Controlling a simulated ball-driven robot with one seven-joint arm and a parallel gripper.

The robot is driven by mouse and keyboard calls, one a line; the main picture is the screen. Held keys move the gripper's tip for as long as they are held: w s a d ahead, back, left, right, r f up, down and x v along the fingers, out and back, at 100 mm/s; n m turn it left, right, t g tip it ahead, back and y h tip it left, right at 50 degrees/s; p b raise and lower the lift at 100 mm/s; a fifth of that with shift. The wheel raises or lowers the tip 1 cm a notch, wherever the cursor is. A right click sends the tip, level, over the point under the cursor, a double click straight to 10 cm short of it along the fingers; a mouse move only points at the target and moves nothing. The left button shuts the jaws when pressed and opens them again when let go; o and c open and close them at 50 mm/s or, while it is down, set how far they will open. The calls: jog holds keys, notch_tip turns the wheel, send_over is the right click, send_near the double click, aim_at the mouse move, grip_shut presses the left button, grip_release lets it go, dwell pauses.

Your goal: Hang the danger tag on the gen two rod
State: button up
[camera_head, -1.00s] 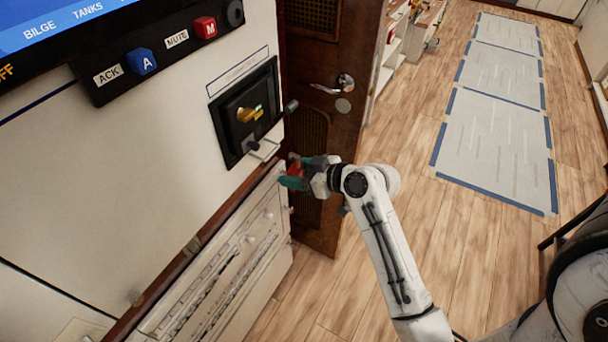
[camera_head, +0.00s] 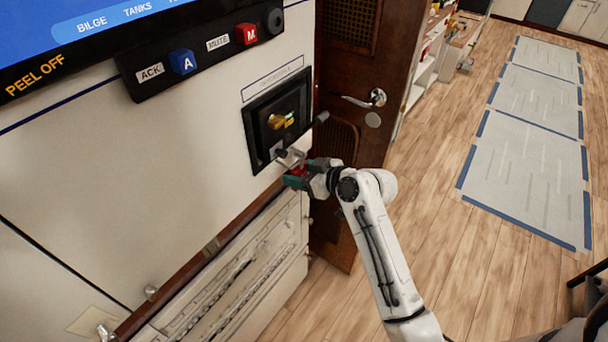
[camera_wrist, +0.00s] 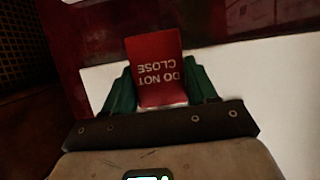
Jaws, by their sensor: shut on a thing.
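The red danger tag (camera_wrist: 154,60) shows in the wrist view, its white "DO NOT CLOSE" lettering upside down. My gripper (camera_head: 297,177) is shut on it, with a green finger on either side. In the head view the tag is a small red patch (camera_head: 300,170). The black switch panel (camera_head: 258,128) is on the white wall, with a yellow handle in it. One dark rod (camera_head: 281,153) sticks out at its lower edge, just above and left of my gripper. Another rod (camera_head: 322,117) is at its right. I cannot read which is gen two, or tell whether the tag touches a rod.
The brown door (camera_head: 345,130) with its metal handle stands close behind my gripper. A wooden ledge (camera_head: 190,262) and white drawer fronts (camera_head: 245,285) lie below the panel. A black button strip (camera_head: 205,52) is above left. The floor to the right is open.

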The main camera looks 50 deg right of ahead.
jog(key=shift+f, duration=0.35)
jog(key=o, duration=1.1)
jog(key=shift+o, duration=0.2)
jog(key=shift+s, duration=0.1)
jog(key=b+v, duration=0.1)
jog(key=v, duration=0.9)
jog(key=shift+s+b, duration=0.3)
jog(key=shift+b, duration=0.1)
